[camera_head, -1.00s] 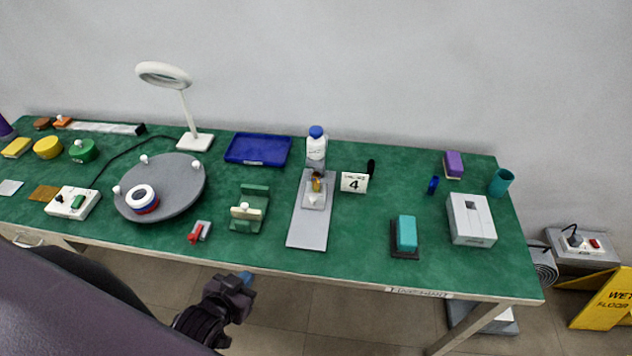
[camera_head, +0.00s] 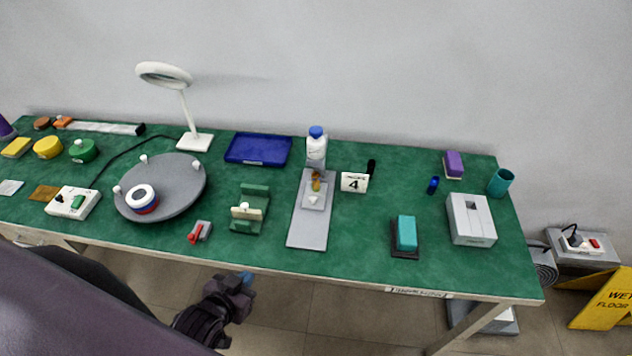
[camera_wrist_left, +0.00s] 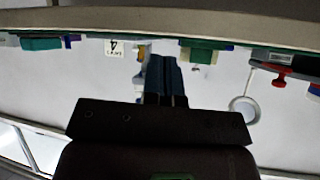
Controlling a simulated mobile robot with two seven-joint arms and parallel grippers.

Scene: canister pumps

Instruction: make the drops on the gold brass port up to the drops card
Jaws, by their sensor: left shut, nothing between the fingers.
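The gold brass port (camera_head: 316,180) sits on a small light plate on the grey board (camera_head: 309,234), just in front of a white bottle with a blue cap (camera_head: 316,146). The drops card (camera_head: 354,182) is a small white standing card with a 4, right of the port; its smaller print is unreadable. The card also shows upside down in the left wrist view (camera_wrist_left: 114,47). My left gripper (camera_head: 245,278) is shut and empty, in front of the table's front edge and below its top, apart from the port. My right gripper is in neither view. Drops on the port are too small to tell.
A green stand (camera_head: 250,209) and a red-handled switch (camera_head: 199,232) lie left of the board. A teal block on a black base (camera_head: 405,236) and a white box (camera_head: 470,219) stand right. Green tabletop between board and teal block is clear.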

